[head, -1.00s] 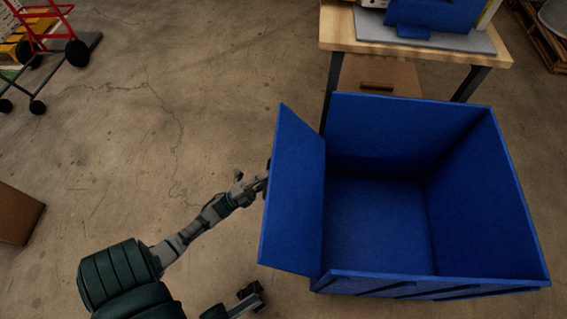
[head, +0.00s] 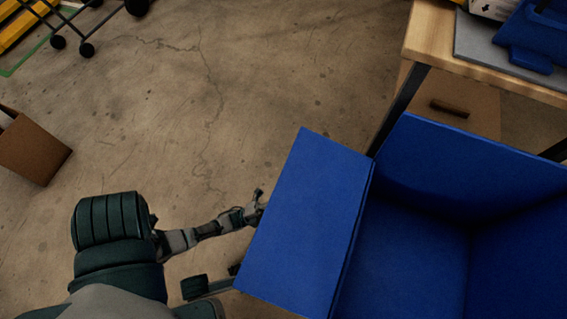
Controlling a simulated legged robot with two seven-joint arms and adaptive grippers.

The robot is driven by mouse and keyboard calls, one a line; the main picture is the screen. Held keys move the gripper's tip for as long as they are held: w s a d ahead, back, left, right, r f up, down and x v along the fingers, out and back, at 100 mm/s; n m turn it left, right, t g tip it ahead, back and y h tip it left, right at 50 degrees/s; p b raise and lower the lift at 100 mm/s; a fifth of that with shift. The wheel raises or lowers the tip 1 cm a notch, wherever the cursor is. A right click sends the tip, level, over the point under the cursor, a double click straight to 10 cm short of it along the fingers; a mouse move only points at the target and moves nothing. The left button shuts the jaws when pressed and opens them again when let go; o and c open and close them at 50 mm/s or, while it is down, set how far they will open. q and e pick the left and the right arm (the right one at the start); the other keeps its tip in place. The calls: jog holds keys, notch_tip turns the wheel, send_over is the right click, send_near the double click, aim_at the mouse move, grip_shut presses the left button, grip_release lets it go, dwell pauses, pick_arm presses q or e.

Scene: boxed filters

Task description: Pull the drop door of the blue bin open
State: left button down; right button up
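The blue bin (head: 415,265) stands at the right, open at the top, with its right part outside the frame. Its drop door (head: 305,220) is the panel on the bin's left side. The door leans outward to the left, away from the bin's interior, and its broad inner face shows. My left gripper (head: 259,204) is at the door's outer left edge. A finger shows beside the edge, and the rest of the fingertips are hidden behind the panel, so its grip cannot be told. My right gripper is not in view.
A wooden workbench (head: 428,35) with blue items and a grey mat stands behind the bin. A cardboard box (head: 32,150) lies at the left edge. A wheeled cart (head: 75,30) is at the top left.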

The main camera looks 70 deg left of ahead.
pick_arm(q)
jog(key=shift+w+r, duration=0.15)
jog(key=shift+w, duration=0.1)
jog(key=c, duration=1.1)
grip_release()
jog(key=shift+c, duration=0.2)
jog(key=shift+s, duration=0.15)
jog(key=v, duration=1.2)
jog(key=shift+f, duration=0.3)
